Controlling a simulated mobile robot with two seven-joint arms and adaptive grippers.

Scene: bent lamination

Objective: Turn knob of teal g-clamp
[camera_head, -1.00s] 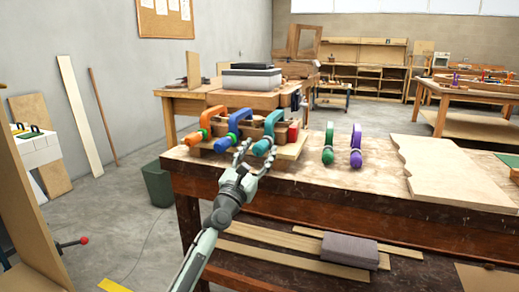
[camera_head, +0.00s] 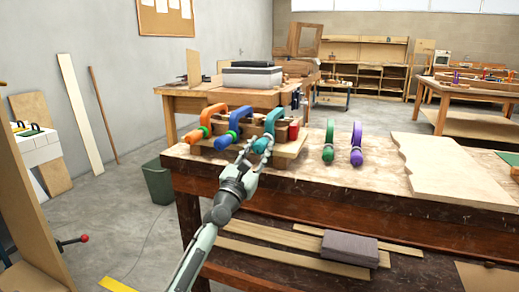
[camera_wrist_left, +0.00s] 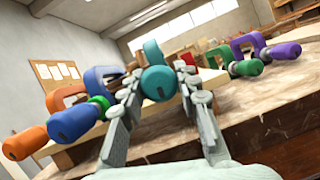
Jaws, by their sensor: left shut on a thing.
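My right gripper is in neither view.
A blue clamp (camera_head: 237,122) and an orange clamp (camera_head: 205,120) stand close on the left. Green (camera_head: 328,140) and purple (camera_head: 356,143) clamps stand apart on the right. A shaped board (camera_head: 455,170) lies on the workbench further right.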

